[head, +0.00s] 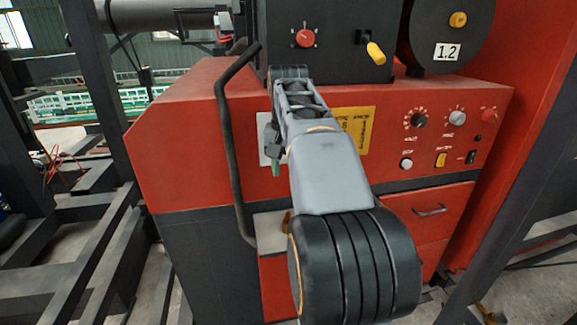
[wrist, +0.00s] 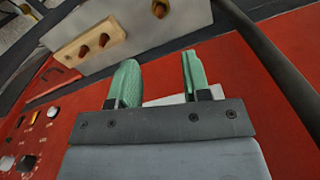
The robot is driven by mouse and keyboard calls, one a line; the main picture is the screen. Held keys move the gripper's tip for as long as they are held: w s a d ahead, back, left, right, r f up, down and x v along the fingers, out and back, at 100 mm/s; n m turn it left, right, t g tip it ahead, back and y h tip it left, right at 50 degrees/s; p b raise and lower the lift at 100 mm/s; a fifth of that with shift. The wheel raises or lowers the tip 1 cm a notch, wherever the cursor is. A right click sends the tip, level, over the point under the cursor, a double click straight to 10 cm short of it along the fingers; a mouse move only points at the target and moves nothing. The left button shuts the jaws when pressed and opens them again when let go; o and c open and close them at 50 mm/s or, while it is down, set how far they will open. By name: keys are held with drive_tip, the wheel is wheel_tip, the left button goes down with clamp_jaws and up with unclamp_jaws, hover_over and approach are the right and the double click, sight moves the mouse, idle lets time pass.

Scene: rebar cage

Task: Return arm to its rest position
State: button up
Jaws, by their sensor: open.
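My arm reaches forward over the front of a red machine cabinet (head: 220,165) in the head view. My gripper is mostly hidden behind the arm there; only a small green part of a finger (head: 275,163) shows, in front of the cabinet's face. In the wrist view my gripper (wrist: 159,62) has two green fingers standing apart with nothing between them. Behind the fingers are the red cabinet face and a pale patch. I cannot tell whether a finger touches the cabinet.
A bent black handle bar (head: 228,150) stands left of the arm. Knobs and switches (head: 440,140) are on the cabinet's right, with a drawer (head: 430,211) below. A wooden plate with two terminals (wrist: 97,42) shows beyond the fingers. Dark steel beams (head: 85,250) lie at left.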

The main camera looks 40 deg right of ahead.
idle(0.3)
drive_tip(key=s+a+f+n+t, duration=0.2)
drive_tip(key=s+a+f+n, duration=0.1)
drive_tip(key=a+f, duration=0.6)
drive_tip(key=s+a+f+n+t, duration=0.2)
drive_tip(key=a+f+n, duration=0.3)
drive_tip(key=a+f, duration=0.3)
drive_tip(key=shift+s+a+f+t, duration=0.35)
drive_tip(key=shift+s+t, duration=0.05)
drive_tip(key=shift+s, duration=0.5)
